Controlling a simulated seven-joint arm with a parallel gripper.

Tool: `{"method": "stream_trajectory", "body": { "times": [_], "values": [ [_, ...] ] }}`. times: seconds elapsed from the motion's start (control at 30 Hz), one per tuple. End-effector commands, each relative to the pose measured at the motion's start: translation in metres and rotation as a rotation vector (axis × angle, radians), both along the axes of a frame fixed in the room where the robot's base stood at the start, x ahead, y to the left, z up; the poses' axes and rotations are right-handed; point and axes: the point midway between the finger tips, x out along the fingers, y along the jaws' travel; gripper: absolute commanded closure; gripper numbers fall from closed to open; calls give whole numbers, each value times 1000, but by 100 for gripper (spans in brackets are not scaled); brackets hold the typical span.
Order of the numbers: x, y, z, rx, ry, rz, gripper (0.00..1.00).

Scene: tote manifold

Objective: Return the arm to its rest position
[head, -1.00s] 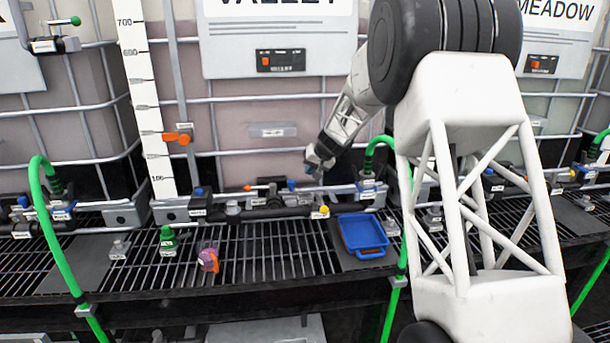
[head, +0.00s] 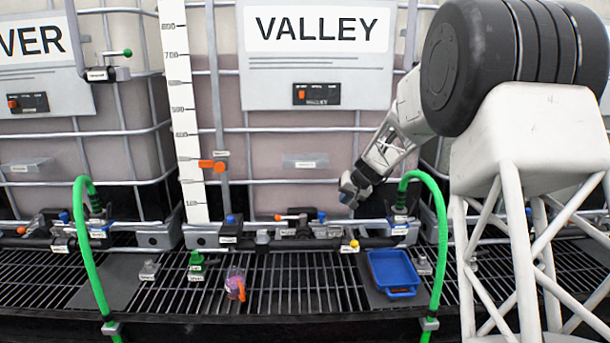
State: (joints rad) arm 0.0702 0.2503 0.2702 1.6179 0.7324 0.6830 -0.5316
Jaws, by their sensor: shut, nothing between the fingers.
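My gripper (head: 348,192) is at the end of my white arm, right of the middle of the head view. It is in front of the lower part of the VALLEY tote (head: 262,170), above the pipe manifold (head: 300,240). The gripper is small and dark in this view. It looks shut, with nothing seen in it. My arm reaches down and left from the large dark joint at the upper right.
A purple item with an orange part (head: 235,285) and a green bottle (head: 196,266) stand to the left. Green hoses (head: 440,240) rise on both sides. A white scale (head: 184,110) stands upright at left.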

Motion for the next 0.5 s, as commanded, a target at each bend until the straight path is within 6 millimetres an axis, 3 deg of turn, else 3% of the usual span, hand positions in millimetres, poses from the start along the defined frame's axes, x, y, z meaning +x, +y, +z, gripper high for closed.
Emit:
{"method": "stream_trajectory", "body": {
  "times": [0.5],
  "values": [
    [-129,10,64,-69,55,28,100]
  ]
}}
